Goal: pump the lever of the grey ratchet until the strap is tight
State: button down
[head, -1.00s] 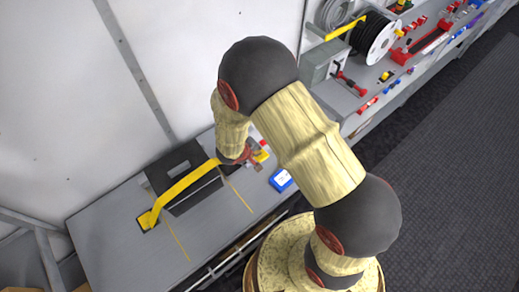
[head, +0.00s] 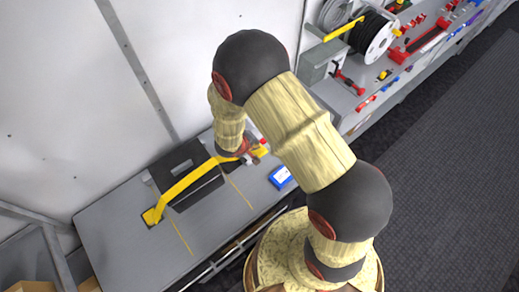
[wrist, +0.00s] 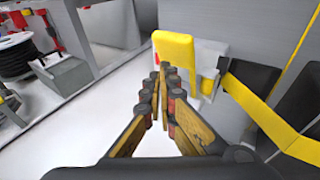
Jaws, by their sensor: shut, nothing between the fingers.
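The grey ratchet (wrist: 209,70) shows in the wrist view with a yellow-ended lever (wrist: 175,58). In the head view it is mostly hidden behind my wrist, with a yellow part (head: 261,151) showing at the right. The yellow strap (head: 185,185) runs from the ratchet over a black case (head: 196,190) to a yellow end fitting (head: 151,215) on the bench; it also shows in the wrist view (wrist: 262,115). My gripper (wrist: 163,70) is shut and empty, its fingertips close beside the lever's yellow end. I cannot tell if they touch it.
A blue box (head: 280,177) lies on the grey bench (head: 125,240) near its front edge, right of the case. A white wall stands behind. At the back right are a cable spool (head: 370,40), a grey box (head: 318,62) and several red tools. The bench's front left is mostly clear.

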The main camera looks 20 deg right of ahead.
jog(key=shift+r, duration=0.1)
jog(key=r+p, duration=0.1)
jog(key=p, duration=0.1)
jog(key=w+r+p, duration=0.1)
jog(key=r+p, duration=0.2)
jog(key=p, duration=0.2)
jog(key=shift+w+a+r, duration=0.3)
dwell(1.8)
